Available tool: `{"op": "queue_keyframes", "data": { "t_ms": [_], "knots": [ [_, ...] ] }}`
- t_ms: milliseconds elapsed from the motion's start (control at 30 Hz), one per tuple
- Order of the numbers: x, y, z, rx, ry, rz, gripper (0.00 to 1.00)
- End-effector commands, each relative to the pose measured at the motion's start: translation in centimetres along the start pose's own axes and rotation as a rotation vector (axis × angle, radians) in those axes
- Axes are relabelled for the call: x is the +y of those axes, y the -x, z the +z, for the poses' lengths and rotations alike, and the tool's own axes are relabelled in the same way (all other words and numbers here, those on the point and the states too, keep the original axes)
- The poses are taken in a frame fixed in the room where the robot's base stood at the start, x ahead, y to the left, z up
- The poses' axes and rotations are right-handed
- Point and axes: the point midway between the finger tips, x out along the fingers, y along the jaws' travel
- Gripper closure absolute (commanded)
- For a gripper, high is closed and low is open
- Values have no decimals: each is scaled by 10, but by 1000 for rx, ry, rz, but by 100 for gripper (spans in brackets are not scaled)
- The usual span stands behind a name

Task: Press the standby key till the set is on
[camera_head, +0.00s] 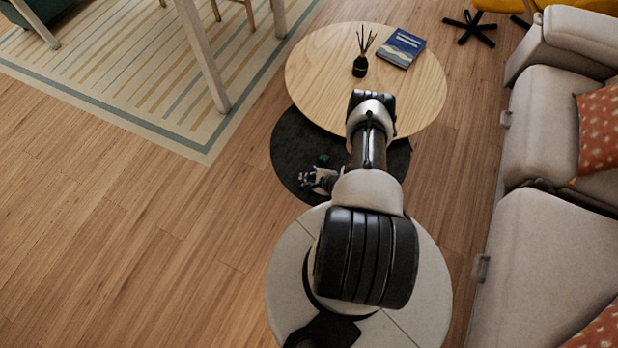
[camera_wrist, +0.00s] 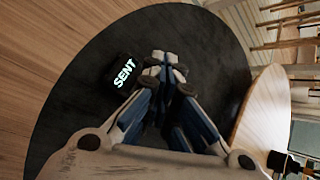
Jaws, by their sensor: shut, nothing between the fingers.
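A small black device (camera_wrist: 113,75) with the lit word "SENT" on it rests on the dark round surface (camera_wrist: 75,115) in the wrist view. I cannot make out a separate standby key on it. A small dark shape (camera_head: 323,160) beside the gripper in the head view seems to be the same device. My gripper (camera_wrist: 166,72) is shut and empty, with its fingertips just to the right of the device in the wrist view. I cannot tell how high they are above the surface. In the head view my gripper (camera_head: 306,180) is over the dark round surface (camera_head: 287,150).
A pale wooden round table (camera_head: 425,95) overlaps the dark surface and carries a reed diffuser (camera_head: 360,66) and a blue book (camera_head: 402,47). A grey sofa (camera_head: 545,255) with orange cushions stands on the right. Open wooden floor lies on the left, beyond it a striped rug (camera_head: 150,60).

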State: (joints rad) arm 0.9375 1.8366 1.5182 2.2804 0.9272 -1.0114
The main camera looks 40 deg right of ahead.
Motion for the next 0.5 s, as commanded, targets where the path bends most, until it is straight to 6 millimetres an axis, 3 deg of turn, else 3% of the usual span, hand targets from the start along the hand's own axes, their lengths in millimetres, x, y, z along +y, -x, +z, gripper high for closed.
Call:
{"op": "queue_keyframes", "data": {
  "t_ms": [200,500],
  "knots": [
    [-7,11,8,0,0,1,100],
    [-7,11,8,0,0,0,100]
  ]
}}
